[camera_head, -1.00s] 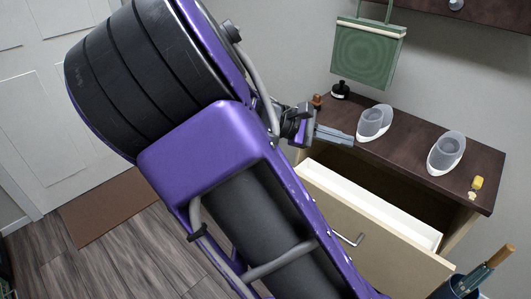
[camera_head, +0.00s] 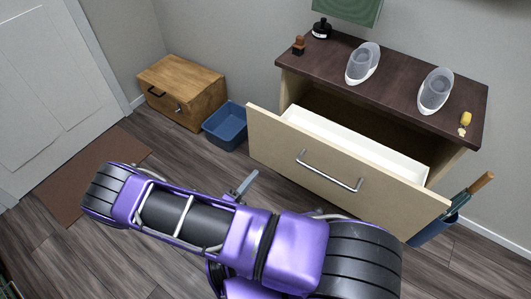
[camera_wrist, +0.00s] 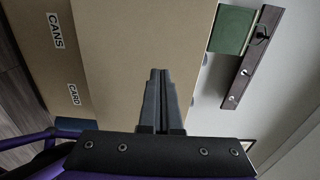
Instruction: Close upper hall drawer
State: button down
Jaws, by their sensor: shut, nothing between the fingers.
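The upper hall drawer (camera_head: 285,150) stands pulled out of the dark-topped cabinet (camera_head: 440,100) in the head view, its white inside showing. Its tan front carries a metal bar handle (camera_head: 330,175). My gripper (camera_head: 250,182) is in front of and to the left of the drawer front, apart from the handle in the head view. The handle does not show in the wrist view.
Two grey-and-white shoes (camera_head: 363,63) (camera_head: 436,91), a dark bottle (camera_head: 322,27) and a yellow item (camera_head: 465,119) are on the cabinet top. A wooden box (camera_head: 182,92) and a blue bin (camera_head: 225,126) stand left of it. A blue umbrella holder (camera_head: 437,226) is at right.

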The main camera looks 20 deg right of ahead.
aim_at(281, 143)
jog(key=x, duration=1.3)
jog(key=shift+w+d+p, duration=0.2)
jog(key=shift+d+p, duration=0.2)
jog(key=shift+w+d, duration=0.1)
